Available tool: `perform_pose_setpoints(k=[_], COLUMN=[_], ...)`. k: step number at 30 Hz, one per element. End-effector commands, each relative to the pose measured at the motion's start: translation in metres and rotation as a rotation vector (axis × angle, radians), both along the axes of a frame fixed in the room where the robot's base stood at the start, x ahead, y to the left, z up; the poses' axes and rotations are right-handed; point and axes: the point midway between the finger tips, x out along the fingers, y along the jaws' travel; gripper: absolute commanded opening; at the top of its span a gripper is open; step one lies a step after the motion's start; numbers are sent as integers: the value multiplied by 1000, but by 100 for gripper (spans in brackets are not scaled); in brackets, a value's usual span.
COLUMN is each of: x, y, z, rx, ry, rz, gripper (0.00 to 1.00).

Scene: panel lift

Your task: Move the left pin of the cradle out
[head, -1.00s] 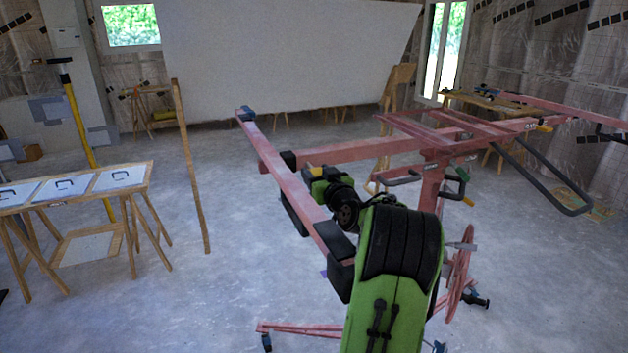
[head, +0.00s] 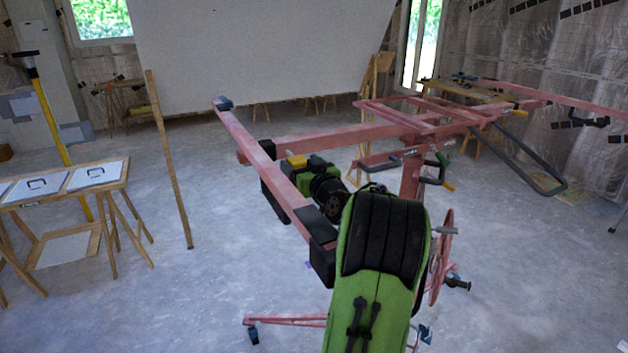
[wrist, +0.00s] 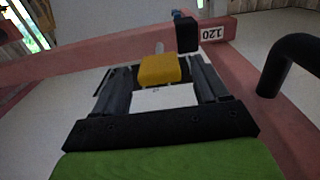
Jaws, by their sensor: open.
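The cradle is a red steel frame (head: 276,187) on a lift, with a long bar running along its left side. The left pin shows as a yellow knob (head: 297,161) beside that bar. In the wrist view the yellow knob (wrist: 158,69) sits between the two dark fingers of my gripper (wrist: 160,76). The fingers are apart, one on each side of the knob, with gaps beside it. In the head view my gripper (head: 308,164) is at the knob, partly hidden by my own wrist. The pin's shaft is mostly hidden.
A black curved handle (wrist: 292,62) is close on the right in the wrist view. A red handwheel (head: 440,257) is on the lift's right side. A trestle table (head: 62,190) and an upright wooden post (head: 168,160) stand left. A large white panel (head: 255,55) is behind.

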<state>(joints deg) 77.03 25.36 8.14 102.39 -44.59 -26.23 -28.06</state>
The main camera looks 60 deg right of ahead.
Motion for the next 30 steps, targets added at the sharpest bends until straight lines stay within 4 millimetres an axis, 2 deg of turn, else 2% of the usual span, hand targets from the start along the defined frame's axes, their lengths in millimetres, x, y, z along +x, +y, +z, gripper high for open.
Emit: perform_pose_setpoints(k=[1, 9, 14, 18, 30], x=[-13, -79, -107, -116, -116], y=[5, 45, 62, 68, 68], z=[-5, -6, -4, -3, -2], rx=[-1, -1, 0, 1, 1], ry=[1, 0, 1, 0, 0], rz=[-7, -8, -6, -2, -1], gripper=[73, 73, 73, 73, 73])
